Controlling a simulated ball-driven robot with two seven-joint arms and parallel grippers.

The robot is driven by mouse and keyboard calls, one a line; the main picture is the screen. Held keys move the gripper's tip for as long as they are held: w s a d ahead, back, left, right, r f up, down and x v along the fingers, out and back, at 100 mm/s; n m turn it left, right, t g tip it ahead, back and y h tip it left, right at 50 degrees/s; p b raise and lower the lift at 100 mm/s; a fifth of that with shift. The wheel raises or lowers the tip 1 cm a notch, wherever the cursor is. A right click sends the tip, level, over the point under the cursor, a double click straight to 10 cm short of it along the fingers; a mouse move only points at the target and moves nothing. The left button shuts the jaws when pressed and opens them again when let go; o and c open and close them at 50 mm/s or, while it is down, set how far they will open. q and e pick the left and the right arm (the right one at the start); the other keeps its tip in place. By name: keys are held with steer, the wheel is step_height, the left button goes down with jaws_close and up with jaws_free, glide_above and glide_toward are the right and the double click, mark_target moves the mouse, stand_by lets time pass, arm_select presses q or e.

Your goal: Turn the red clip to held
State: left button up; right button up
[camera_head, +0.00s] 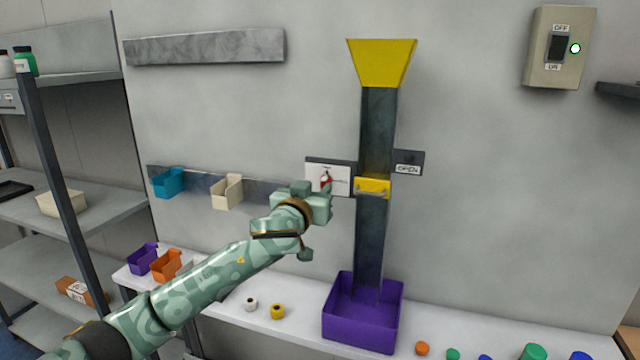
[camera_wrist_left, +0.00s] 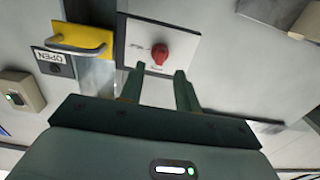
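The red clip (camera_head: 326,179) is mounted on a white plate (camera_head: 343,180) on the wall, left of the dark chute. It also shows in the left wrist view as a red knob (camera_wrist_left: 160,53) on the white plate, with faint marks beside it that I cannot read. My left gripper (camera_head: 326,196) is just in front of and below the plate in the head view. In the left wrist view, its two fingers (camera_wrist_left: 159,75) are apart and empty, pointing at the clip, which appears beyond the gap between them. Contact cannot be made out. My right gripper is out of view.
The chute (camera_head: 377,130) has a yellow funnel (camera_head: 382,62), a yellow handled gate (camera_head: 372,187) and an OPEN plate (camera_head: 408,163). A purple bin (camera_head: 362,325) stands beneath. Left, a wall rail holds blue (camera_head: 168,183) and cream bins (camera_head: 227,192).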

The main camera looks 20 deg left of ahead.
mark_target(323, 182)
arm_select(q)
steer(key=shift+w+d, duration=0.15)
steer(key=shift+w, duration=1.45)
steer(key=shift+c, duration=0.3)
jaws_close()
